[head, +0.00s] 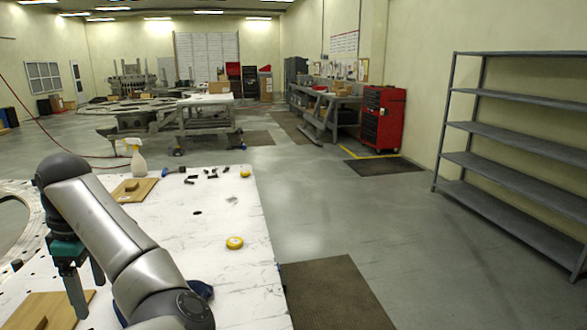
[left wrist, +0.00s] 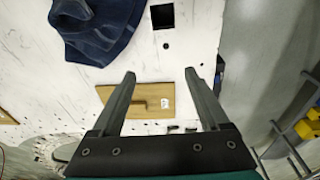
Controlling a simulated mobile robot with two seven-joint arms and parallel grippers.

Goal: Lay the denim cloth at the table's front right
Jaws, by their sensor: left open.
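The denim cloth (left wrist: 100,28) lies crumpled and dark blue on the white table (left wrist: 180,50), at the top left of the left wrist view. In the head view only a small part of the cloth (head: 203,289) shows, the rest hidden behind my left arm. My left gripper (head: 85,290) hangs over the table's left side, open and empty. In the left wrist view its fingers (left wrist: 160,73) are spread apart over a wooden board, with the cloth beyond the fingertips and not between them. My right gripper is in neither view.
A wooden board (head: 48,310) lies near my left gripper, and another (head: 134,190) further back by a spray bottle (head: 137,160). A yellow tape measure (head: 235,243) lies near the right edge. Small black parts (head: 211,174) lie at the back. The table's right middle is mostly clear.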

